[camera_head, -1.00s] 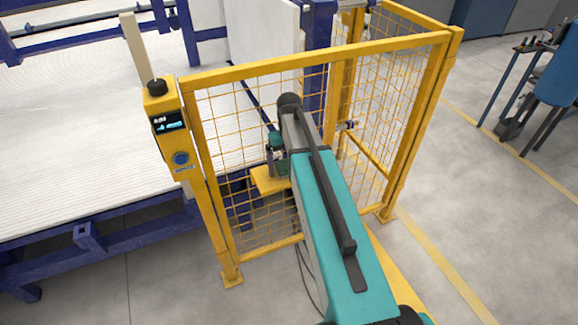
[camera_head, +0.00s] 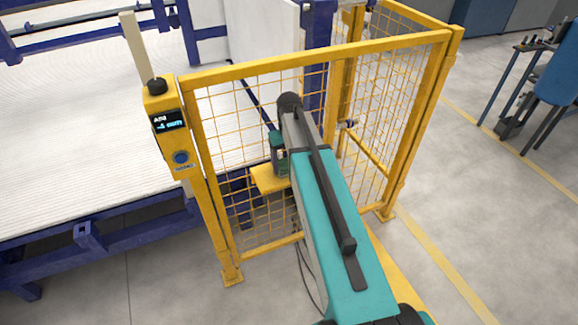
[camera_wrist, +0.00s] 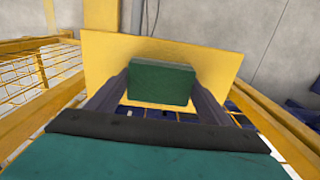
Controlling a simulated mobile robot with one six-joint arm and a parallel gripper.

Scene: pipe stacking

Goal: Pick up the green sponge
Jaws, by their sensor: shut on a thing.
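The green sponge (camera_wrist: 161,85) is a dark green block in the middle of the wrist view. My gripper (camera_wrist: 161,78) has one dark finger at each side of it and is shut on it. A yellow plate (camera_wrist: 213,65) lies behind and around the sponge in that view. I cannot tell whether the sponge touches the plate. In the head view, the yellow plate (camera_head: 266,181) shows beside my teal arm, which hides part of it. A small green part shows above the plate there, too small to tell apart clearly.
A yellow mesh fence (camera_head: 235,115) stands around my arm's end. A yellow post with a control box (camera_head: 168,125) is at its left. A white ribbed bed on a blue frame (camera_head: 70,200) lies at the left. Grey floor (camera_head: 490,230) is free at the right.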

